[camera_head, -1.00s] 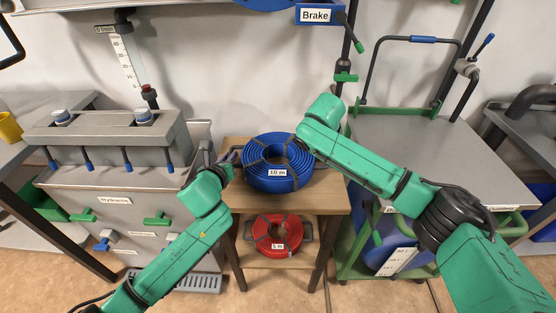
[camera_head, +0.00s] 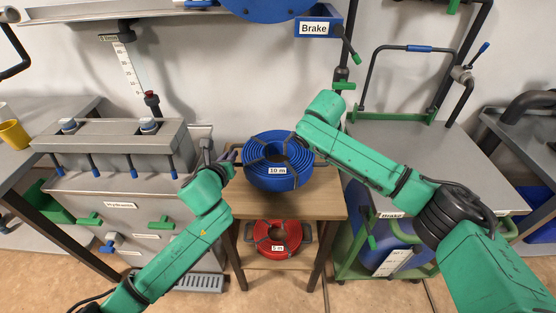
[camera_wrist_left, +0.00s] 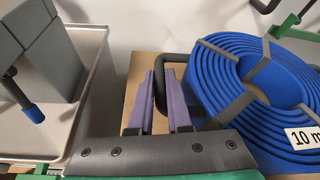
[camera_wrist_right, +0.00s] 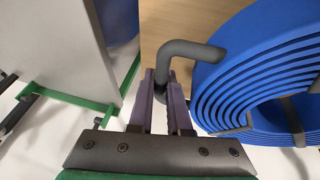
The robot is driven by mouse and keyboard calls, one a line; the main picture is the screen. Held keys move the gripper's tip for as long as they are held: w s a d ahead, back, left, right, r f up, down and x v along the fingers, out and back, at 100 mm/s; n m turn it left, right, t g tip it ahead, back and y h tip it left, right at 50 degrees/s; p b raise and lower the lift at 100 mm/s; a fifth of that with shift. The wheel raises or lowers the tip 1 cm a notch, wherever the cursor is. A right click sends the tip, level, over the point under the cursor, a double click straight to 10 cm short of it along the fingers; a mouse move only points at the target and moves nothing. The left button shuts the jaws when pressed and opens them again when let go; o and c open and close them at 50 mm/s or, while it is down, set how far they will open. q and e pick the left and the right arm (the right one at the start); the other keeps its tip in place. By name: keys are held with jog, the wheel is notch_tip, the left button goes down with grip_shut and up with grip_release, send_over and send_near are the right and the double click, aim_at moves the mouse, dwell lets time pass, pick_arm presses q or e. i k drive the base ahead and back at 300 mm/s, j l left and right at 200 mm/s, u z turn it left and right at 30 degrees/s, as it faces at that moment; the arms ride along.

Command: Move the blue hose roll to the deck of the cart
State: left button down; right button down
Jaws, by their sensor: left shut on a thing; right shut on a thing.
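The blue hose roll (camera_head: 277,148), labelled 10 m, is in the middle of the head view over the wooden stand (camera_head: 325,204). It looks level and slightly raised, but the gap beneath is hard to see. My left gripper (camera_wrist_left: 163,90) is shut on the dark handle (camera_wrist_left: 178,75) at the roll's left side. My right gripper (camera_wrist_right: 166,90) is shut on the other dark handle (camera_wrist_right: 190,50) at its right; in the head view my right arm hides that grip. The cart, with its bare grey deck (camera_head: 475,170) and green frame, stands right of the stand.
A red hose roll (camera_head: 262,240) labelled 5 m lies on the stand's lower shelf. A grey cabinet (camera_head: 140,240) with green valve handles is close on the left. The cart's tall push handle (camera_head: 372,75) rises at the deck's back. A Brake box (camera_head: 318,28) hangs above.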

aim_at(412, 161)
jog(key=i+l, duration=0.1)
jog(key=l, duration=2.15)
